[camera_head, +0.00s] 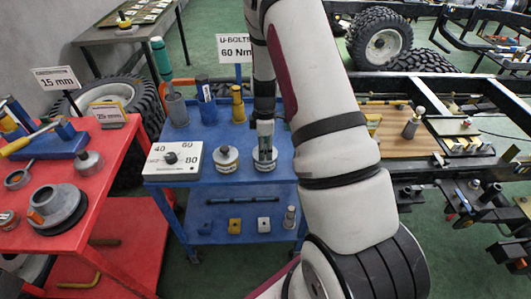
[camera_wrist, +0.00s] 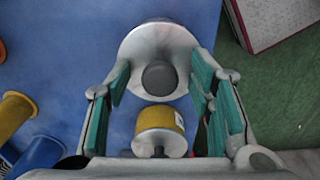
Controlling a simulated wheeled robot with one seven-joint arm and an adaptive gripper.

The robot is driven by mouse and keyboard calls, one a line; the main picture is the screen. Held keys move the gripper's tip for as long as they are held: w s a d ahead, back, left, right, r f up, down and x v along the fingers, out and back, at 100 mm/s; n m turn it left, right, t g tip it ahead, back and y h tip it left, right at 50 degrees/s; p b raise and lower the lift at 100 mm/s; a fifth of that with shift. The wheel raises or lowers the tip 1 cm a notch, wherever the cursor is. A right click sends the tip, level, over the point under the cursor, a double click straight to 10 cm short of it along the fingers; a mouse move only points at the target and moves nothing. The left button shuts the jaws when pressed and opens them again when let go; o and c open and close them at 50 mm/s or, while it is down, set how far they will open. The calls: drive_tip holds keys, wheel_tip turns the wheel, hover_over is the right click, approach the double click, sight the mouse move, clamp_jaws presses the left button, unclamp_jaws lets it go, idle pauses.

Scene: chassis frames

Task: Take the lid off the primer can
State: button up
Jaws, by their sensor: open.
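A round silver can (camera_head: 265,167) with a label too small to read stands on the blue cart (camera_head: 181,186). My gripper (camera_head: 264,152) is directly over it in the head view, and hides its top. In the wrist view, a round silver lid (camera_wrist: 137,52) with a dark grey knob (camera_wrist: 160,77) lies between my teal finger pads. The pads are open, one on each side of the knob, with a gap to it. A similar silver can with a dark knob (camera_head: 227,158) stands just left. I cannot read which can is primer.
A yellow cylinder with a silver top (camera_wrist: 158,142) stands close by, low between my fingers in the wrist view. A red cart (camera_head: 110,150) stands left.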

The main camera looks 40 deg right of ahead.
drive_tip(key=shift+c, duration=0.6)
clamp_jaws()
